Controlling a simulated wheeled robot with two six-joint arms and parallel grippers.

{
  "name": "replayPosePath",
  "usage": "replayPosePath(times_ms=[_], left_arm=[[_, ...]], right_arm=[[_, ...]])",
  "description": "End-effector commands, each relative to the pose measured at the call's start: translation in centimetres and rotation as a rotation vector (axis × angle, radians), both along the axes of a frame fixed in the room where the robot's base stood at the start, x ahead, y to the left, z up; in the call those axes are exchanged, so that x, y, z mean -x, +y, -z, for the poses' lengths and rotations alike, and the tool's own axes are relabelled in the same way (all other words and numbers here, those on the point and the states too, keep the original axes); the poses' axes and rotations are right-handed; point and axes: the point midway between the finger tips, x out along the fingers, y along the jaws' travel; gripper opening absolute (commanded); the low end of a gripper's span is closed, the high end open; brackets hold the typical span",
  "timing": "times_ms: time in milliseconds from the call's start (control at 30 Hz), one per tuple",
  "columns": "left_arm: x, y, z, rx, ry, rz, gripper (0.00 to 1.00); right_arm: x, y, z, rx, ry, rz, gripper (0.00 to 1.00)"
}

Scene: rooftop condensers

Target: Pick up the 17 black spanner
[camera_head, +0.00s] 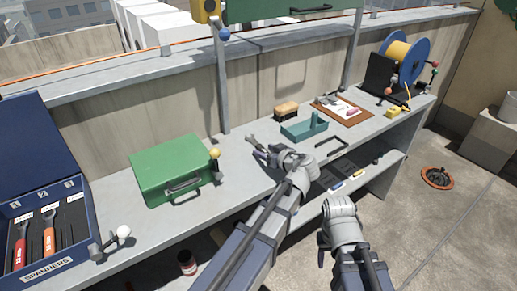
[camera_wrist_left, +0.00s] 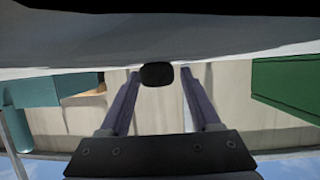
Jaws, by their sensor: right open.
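A grey spanner head (camera_head: 251,138) shows on the bench just beyond my left gripper (camera_head: 262,151), in front of the wall. The rest of that tool is hidden by the gripper, and its size mark cannot be read. In the left wrist view, the two fingers of my left gripper (camera_wrist_left: 160,78) stand apart. A dark, rounded end (camera_wrist_left: 157,74) shows between their tips, probably the spanner's handle, with a gap to the right finger. My right gripper (camera_head: 323,238) is low at the bench's front, open and empty, its fingers mostly hidden.
A blue spanner case (camera_head: 40,267) with red- and orange-handled spanners stands open at the left. A green box (camera_head: 170,165) is left of my left gripper. A teal caddy (camera_head: 304,128), a brush (camera_head: 286,110) and a clipboard (camera_head: 352,117) lie to its right.

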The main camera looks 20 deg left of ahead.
Motion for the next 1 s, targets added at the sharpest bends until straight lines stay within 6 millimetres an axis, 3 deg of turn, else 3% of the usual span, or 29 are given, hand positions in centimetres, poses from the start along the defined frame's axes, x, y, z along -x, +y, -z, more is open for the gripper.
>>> replayPosePath(times_ms=[67, 533, 1000], left_arm=[[0.01, 0.02, -0.01, 0.000, 0.000, 0.000, 0.54], [0.01, 0.05, 0.00, 0.000, 0.000, -0.001, 0.01], [0.00, 0.06, 0.00, 0.000, 0.000, -0.001, 0.00]], right_arm=[[-0.01, 0.00, -0.01, 0.000, 0.000, 0.000, 0.50], [-0.02, 0.02, 0.00, 0.000, 0.000, 0.000, 0.50], [-0.02, 0.02, 0.00, 0.000, 0.000, 0.000, 0.50]])
